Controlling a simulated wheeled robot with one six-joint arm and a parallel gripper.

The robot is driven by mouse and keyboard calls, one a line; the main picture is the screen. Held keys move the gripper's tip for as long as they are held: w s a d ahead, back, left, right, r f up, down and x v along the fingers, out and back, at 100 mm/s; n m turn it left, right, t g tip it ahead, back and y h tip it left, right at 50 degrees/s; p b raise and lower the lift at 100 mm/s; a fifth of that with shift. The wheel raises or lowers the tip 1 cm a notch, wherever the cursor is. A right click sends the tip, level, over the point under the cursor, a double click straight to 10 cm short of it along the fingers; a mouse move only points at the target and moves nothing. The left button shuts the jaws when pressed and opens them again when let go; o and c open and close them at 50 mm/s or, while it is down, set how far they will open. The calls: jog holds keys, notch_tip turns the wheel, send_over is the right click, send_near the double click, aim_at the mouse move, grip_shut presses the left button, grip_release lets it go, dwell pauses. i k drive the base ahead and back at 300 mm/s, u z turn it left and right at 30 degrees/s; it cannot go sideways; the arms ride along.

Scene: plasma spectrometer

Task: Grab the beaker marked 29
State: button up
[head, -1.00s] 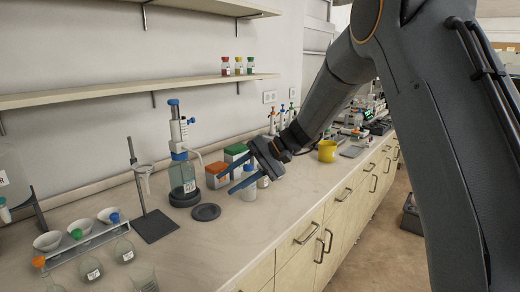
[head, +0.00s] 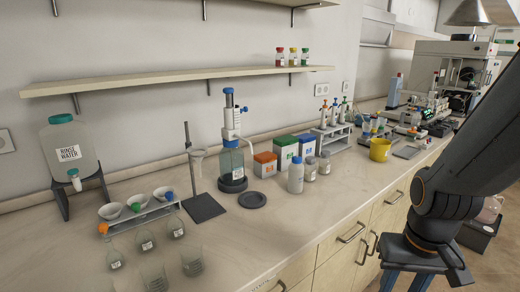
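Two clear glass beakers stand on the bench at the lower left of the head view, one at the front (head: 153,277) and one to its right and farther back (head: 192,262). Their markings are too small to read, so I cannot tell which is 29. My gripper (head: 410,282) is at the bottom right, in front of the drawers and far from the beakers. Its two blue fingers point down and stand apart, with nothing seen between them; their tips are cut off by the frame edge.
Small labelled flasks (head: 145,241) and a funnel rack (head: 140,219) stand behind the beakers. A stand base (head: 204,208), a black disc (head: 252,200) and a white bottle (head: 295,177) are farther right. The bench front (head: 285,228) is fairly clear.

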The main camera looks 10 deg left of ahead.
aim_at(191, 252)
jog(key=z, duration=1.25)
jog(key=i, duration=2.9)
jog(key=u, duration=3.9)
